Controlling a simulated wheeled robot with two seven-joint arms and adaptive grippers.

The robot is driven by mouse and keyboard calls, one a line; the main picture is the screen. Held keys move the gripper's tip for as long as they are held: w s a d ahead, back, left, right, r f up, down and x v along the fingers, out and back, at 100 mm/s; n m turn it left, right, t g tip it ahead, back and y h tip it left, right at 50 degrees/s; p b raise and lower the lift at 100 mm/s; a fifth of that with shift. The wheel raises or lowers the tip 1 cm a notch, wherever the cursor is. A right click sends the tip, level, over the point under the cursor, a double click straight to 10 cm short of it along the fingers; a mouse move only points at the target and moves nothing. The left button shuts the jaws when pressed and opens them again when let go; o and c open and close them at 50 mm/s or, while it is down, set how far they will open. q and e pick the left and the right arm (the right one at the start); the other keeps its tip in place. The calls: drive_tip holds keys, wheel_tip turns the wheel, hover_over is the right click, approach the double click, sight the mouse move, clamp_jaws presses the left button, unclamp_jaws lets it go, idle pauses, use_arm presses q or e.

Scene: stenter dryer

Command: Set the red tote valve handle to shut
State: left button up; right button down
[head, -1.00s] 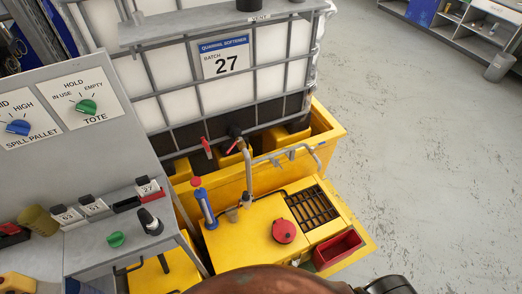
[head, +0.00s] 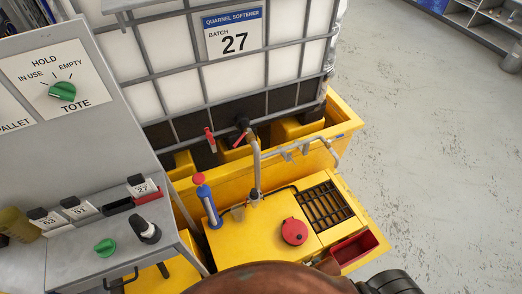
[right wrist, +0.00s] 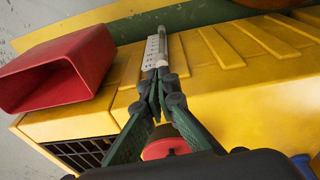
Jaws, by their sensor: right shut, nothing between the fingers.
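A red lever handle (head: 210,139) stands tilted at the foot of the caged white tote (head: 167,98), in front of its dark lower band. Beside it on the right, a black valve body (head: 242,123) carries a thin red lever (head: 240,139) slanting down to the left. I cannot tell which of the two is the tote valve handle. My right gripper (right wrist: 158,78) is shut and empty in the right wrist view, over the yellow unit, away from both levers. It does not show clearly in the head view. My left gripper is out of view.
A grey bent pipe (head: 255,165) rises in front of the valve. A blue red-topped pump (head: 207,201), red round cap (head: 294,231), black grating (head: 327,204) and red tray (head: 354,249) are on the yellow unit (head: 245,250). A control panel (head: 40,130) stands left. Floor at right is clear.

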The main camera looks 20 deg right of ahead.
drive_tip(key=w+d+r+n+t+h+b, duration=0.1)
drive_tip(key=w+d+r+b, duration=0.15)
drive_tip(key=r, duration=0.55)
drive_tip(key=w+d+r+n+t+b, duration=0.1)
drive_tip(key=w+r+b, duration=0.25)
drive_tip(key=r, duration=0.35)
drive_tip(key=w+d+r+n+t+h, duration=0.1)
drive_tip(key=w+d+r+n+t, duration=0.2)
drive_tip(key=w, duration=0.4)
drive_tip(key=w+d+r+n+t+h, duration=0.1)
drive_tip(key=w+r+n+t, duration=0.15)
drive_tip(key=w+r, duration=0.35)
drive_tip(key=n+t+y, duration=0.6)
drive_tip(key=n+y, duration=1)
drive_tip(key=n, duration=2)
approach(242, 138)
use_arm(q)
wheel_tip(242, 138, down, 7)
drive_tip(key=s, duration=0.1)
use_arm(e)
drive_tip(key=w+a, duration=0.4)
drive_tip(key=a, duration=0.1)
drive_tip(key=shift+a+r, duration=0.25)
drive_tip(key=shift+a, duration=0.1)
drive_tip(key=shift+m, duration=0.25)
